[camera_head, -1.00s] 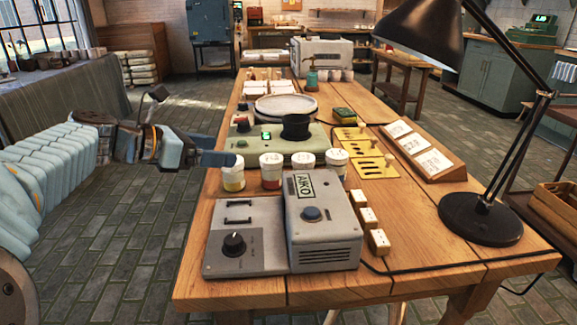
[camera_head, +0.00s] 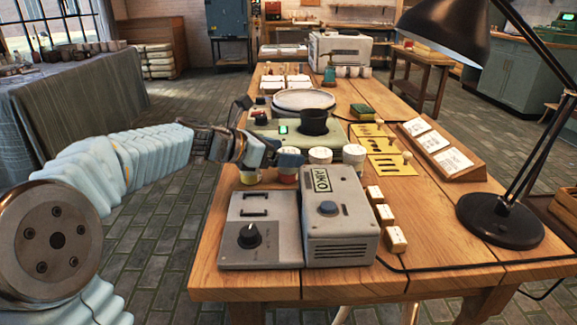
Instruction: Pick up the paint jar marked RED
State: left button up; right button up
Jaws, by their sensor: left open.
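A row of several small paint jars with white lids stands behind the grey machine. The second jar from the left (camera_head: 287,178) shows a reddish band below my left gripper; its lid is mostly hidden. The leftmost jar (camera_head: 249,177) looks yellowish and is partly covered by my gripper. Two more jars, the third (camera_head: 320,156) and the fourth (camera_head: 353,155), stand to the right. The lid labels are too small to read. My left gripper (camera_head: 289,160) is open, over or just in front of the second jar; I cannot tell whether it touches. My right gripper is out of view.
The grey AIKO machine (camera_head: 340,222) stands close in front of the jars. A green device with a black cup (camera_head: 313,122) stands behind them. Yellow stencils (camera_head: 382,146), small white blocks (camera_head: 385,214) and a black lamp (camera_head: 500,222) are to the right.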

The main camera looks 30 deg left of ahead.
pick_arm(q)
jog(key=c, duration=1.2)
jog(key=shift+r, duration=0.1)
